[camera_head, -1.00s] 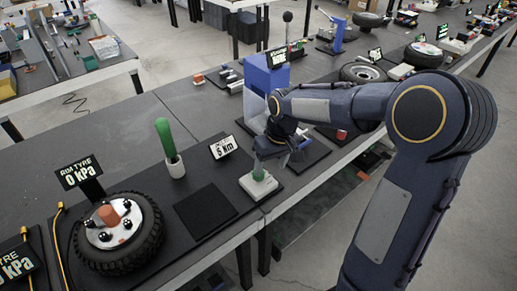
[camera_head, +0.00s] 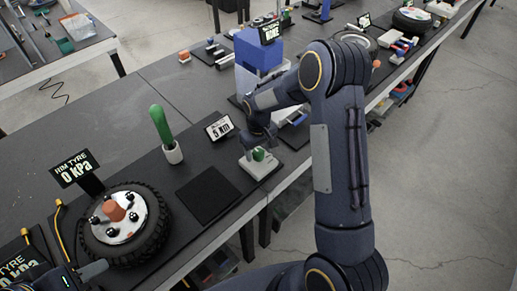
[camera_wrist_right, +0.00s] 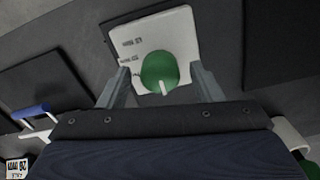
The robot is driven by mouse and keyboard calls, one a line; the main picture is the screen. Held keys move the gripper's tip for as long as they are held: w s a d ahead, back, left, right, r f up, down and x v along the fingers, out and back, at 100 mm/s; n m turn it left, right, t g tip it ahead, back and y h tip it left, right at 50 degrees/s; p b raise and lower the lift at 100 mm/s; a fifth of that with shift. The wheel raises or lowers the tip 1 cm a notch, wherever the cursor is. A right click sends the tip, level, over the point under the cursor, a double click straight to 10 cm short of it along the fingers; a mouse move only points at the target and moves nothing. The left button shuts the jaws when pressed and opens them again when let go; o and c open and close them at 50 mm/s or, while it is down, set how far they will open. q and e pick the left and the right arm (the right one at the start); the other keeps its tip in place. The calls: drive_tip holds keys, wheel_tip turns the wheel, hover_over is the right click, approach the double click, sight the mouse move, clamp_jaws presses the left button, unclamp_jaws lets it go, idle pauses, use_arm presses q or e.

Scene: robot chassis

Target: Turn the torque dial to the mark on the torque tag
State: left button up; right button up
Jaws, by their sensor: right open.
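The torque dial (camera_head: 259,155) is a green knob on a white plate (camera_head: 250,166) near the bench's front edge. In the right wrist view the dial (camera_wrist_right: 155,68) shows a white pointer toward the picture's bottom, and small dark marks, too small to read surely, lie left of it. The torque tag (camera_head: 219,128) reads 5 Nm, behind and left of the dial. My right gripper (camera_wrist_right: 160,72) is open, with one finger on each side of the dial and visible gaps. Part of my left gripper (camera_head: 94,270) shows at the lower left; its jaw opening is unclear.
A tyre (camera_head: 125,228) with a RIM TYRE 0 kPa sign (camera_head: 75,168) stands at left. A green-handled tool (camera_head: 161,125) stands upright in a white holder (camera_head: 173,153). A flat black pad (camera_head: 209,194) lies left of the dial. A blue box (camera_head: 258,52) stands behind my right arm.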

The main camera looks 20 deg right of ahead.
drive_tip(key=shift+f, duration=0.1)
drive_tip(key=c, duration=1)
drive_tip(key=shift+m+b, duration=0.95)
drive_tip(key=shift+m, duration=0.25)
drive_tip(key=m+b, duration=0.1)
drive_tip(key=m, duration=0.2)
drive_tip(key=shift+m+b, duration=0.3)
drive_tip(key=m, duration=0.3)
drive_tip(key=shift+m+b, duration=0.3)
drive_tip(key=shift+b, duration=0.05)
drive_tip(key=shift+m, duration=2)
